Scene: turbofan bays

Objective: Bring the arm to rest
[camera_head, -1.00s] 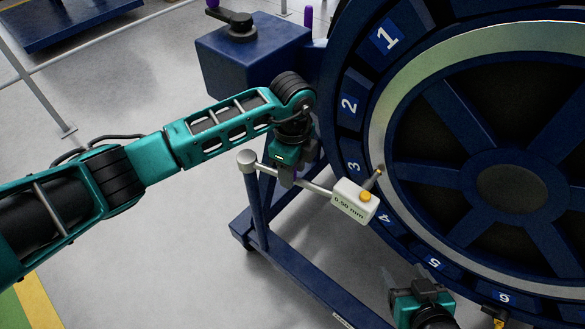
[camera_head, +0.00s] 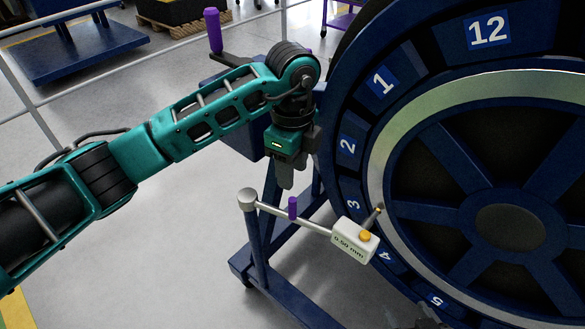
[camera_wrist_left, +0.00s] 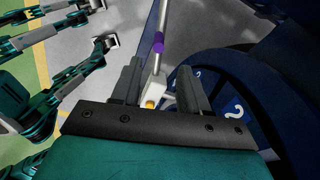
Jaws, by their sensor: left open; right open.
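My left gripper (camera_head: 285,182) points down, open and empty, above the bar with the purple grip (camera_head: 292,207). A gap shows between its fingertips and the grip. In the left wrist view its two dark fingers (camera_wrist_left: 158,88) stand apart, with the purple grip (camera_wrist_left: 158,43) beyond them. The white box marked 0.50 mm (camera_head: 353,241), with a yellow knob, sits at the bar's right end against the ring by numbers 3 and 4. My right gripper (camera_head: 425,318) shows only as dark tips at the bottom edge.
The big blue numbered ring (camera_head: 385,80) fills the right side. Its blue stand (camera_head: 255,240) reaches down under the bar. A purple-handled lever (camera_head: 213,32) rises behind my left arm. Grey floor (camera_head: 160,240) lies clear below that arm.

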